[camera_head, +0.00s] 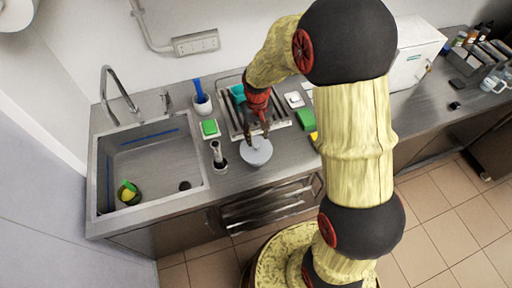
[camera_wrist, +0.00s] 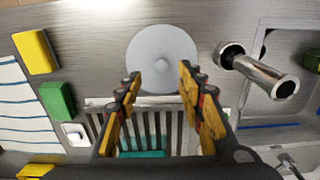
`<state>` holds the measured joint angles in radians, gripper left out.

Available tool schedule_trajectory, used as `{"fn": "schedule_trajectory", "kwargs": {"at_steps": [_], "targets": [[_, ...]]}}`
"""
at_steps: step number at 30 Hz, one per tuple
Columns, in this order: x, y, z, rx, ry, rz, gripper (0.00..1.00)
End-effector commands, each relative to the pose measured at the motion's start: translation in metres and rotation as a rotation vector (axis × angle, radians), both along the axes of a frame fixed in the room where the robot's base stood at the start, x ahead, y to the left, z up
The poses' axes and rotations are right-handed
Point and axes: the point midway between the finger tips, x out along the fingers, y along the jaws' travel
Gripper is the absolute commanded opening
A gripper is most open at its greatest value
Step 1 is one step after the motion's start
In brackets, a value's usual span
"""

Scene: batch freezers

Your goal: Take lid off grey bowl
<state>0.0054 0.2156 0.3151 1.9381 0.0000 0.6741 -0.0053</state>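A round light-grey lid (camera_head: 256,154) lies flat on the counter's front part, right of the sink; the grey bowl beneath it is hidden from above. In the wrist view the lid (camera_wrist: 162,48) shows as a pale disc with a small mark at its centre. My gripper (camera_head: 258,133) points down just behind and above the lid. In the wrist view my gripper (camera_wrist: 159,75) is open, its two yellow-padded fingers apart near the lid's lower edge, with nothing between them. I cannot tell whether a fingertip touches the lid.
A metal cylinder (camera_wrist: 258,70) stands close beside the lid. A drying rack (camera_head: 284,120) is behind it. Green (camera_wrist: 57,101) and yellow (camera_wrist: 36,52) sponges lie to one side. The sink (camera_head: 150,165) is at the left. Bare counter surrounds the lid's front.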

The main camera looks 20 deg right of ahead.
Motion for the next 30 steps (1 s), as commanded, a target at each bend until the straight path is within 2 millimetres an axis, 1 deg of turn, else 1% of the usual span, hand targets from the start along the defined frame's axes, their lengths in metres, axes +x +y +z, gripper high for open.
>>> {"fn": "schedule_trajectory", "kwargs": {"at_steps": [1,5,9,13,16,22,30], "targets": [[-0.001,0.000,-0.006,0.000,0.003,0.000,0.39],[0.000,0.002,-0.019,0.000,0.002,0.000,0.39],[0.002,0.004,-0.040,0.000,0.003,0.000,0.39],[0.002,0.003,-0.053,0.000,0.000,0.000,0.39],[0.003,0.003,-0.057,0.000,-0.001,0.000,0.39],[0.003,0.003,-0.057,0.000,-0.001,0.000,0.39],[0.002,0.003,-0.057,0.000,-0.001,0.000,0.23]]}}
